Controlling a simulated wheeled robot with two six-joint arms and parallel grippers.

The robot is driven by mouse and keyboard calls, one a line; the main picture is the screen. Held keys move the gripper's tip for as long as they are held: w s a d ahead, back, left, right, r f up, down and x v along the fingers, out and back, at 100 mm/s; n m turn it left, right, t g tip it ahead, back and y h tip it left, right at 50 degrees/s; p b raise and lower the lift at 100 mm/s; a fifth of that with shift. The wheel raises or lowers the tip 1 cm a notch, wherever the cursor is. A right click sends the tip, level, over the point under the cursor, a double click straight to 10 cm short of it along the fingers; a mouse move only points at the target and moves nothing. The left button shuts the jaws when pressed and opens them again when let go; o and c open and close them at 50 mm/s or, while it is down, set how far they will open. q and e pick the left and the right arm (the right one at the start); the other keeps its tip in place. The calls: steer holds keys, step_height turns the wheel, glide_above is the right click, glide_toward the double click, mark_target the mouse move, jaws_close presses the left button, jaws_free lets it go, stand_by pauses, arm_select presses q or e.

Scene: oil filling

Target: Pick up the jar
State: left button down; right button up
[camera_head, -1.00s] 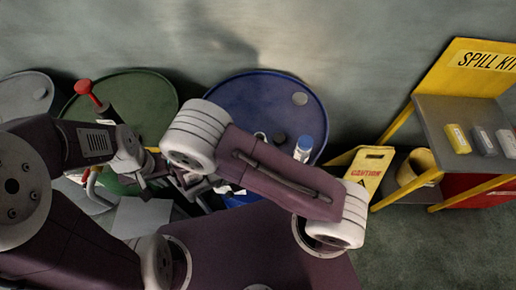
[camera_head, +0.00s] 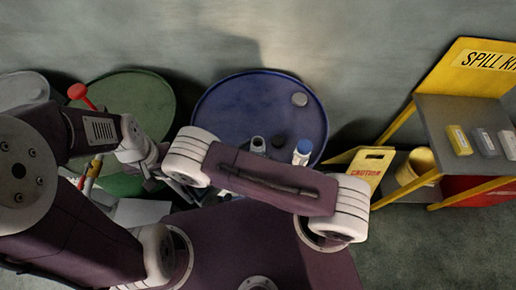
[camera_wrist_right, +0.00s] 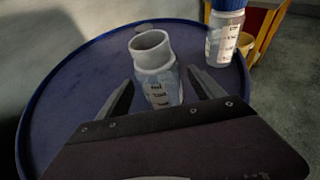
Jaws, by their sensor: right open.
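A pale, open-mouthed jar with dark markings (camera_wrist_right: 156,75) stands upright on the blue drum top in the right wrist view. It also shows in the head view (camera_head: 258,144). My right gripper (camera_wrist_right: 161,80) is open, with one finger on each side of the jar's body; I cannot tell whether either touches it. In the head view, my right gripper is mostly hidden behind my right arm. My left gripper (camera_head: 152,180) is near the green drum, small and partly hidden, so its jaw state is unclear.
A blue-capped bottle (camera_wrist_right: 226,38) stands on the blue drum (camera_head: 225,112), right of the jar. A green drum (camera_head: 140,92) with a red-knobbed tool (camera_head: 78,91) is left. A yellow caution sign (camera_head: 370,164) and spill-kit stand (camera_head: 440,110) are right.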

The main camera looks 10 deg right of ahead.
steer(key=x, duration=0.2)
steer(key=p+x, duration=0.1)
steer(key=shift+d+r, duration=0.15)
steer(key=shift+r, duration=0.1)
steer(key=shift+w+d+f, duration=0.25)
steer(key=shift+d+f, duration=0.05)
steer(key=c, duration=1.4)
steer(key=shift+c, duration=0.2)
steer(key=shift+r, duration=0.1)
